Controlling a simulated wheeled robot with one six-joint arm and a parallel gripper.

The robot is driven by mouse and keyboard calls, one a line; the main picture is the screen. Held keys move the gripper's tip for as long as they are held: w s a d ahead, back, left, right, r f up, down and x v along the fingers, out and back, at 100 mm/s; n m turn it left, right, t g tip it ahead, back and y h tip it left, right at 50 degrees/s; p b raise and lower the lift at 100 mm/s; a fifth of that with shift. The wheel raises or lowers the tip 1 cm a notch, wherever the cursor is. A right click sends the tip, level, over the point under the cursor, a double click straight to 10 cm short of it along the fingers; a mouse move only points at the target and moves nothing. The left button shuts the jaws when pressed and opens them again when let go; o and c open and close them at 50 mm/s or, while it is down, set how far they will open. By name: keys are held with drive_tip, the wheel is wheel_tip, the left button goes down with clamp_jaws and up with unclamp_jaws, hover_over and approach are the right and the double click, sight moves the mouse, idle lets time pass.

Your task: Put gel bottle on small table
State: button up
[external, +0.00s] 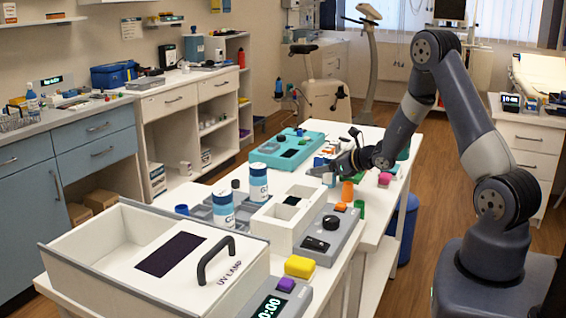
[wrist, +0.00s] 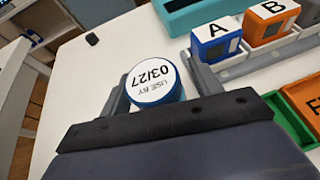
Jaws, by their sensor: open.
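My gripper (external: 322,172) is low over the white bench (external: 337,128) in the external view, its fingers pointing left. Two blue-and-white bottles, one in front (external: 222,208) and one behind (external: 258,182), stand upright on the bench to the left of my gripper. I cannot tell whether the item between the fingers is one of these. No surface is clearly identifiable as the small table.
Boxes A (wrist: 213,42) and B (wrist: 268,22) stand in a grey rack right of the fingers, near a teal tray (external: 272,152).

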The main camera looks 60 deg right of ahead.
drive_tip(key=b+v, duration=0.1)
drive_tip(key=v, duration=1)
drive_tip(key=shift+o, duration=0.5)
drive_tip(key=shift+s+a+r, duration=0.15)
drive_tip(key=shift+s+r, duration=0.15)
drive_tip(key=shift+s, duration=0.2)
drive_tip(key=d+n+y, duration=0.1)
drive_tip(key=w+d+f+n+y+b, duration=0.1)
drive_tip(key=d+n+y, duration=0.1)
drive_tip(key=y, duration=0.1)
drive_tip(key=shift+w+d+f+n+b, duration=0.15)
drive_tip(key=shift+d+n+b, duration=0.05)
drive_tip(key=shift+n+b, duration=0.15)
drive_tip(key=x, duration=0.7)
drive_tip(key=p+x, duration=0.1)
drive_tip(key=x, duration=0.2)
drive_tip(key=shift+w+a, duration=0.25)
drive_tip(key=shift+a, duration=0.1)
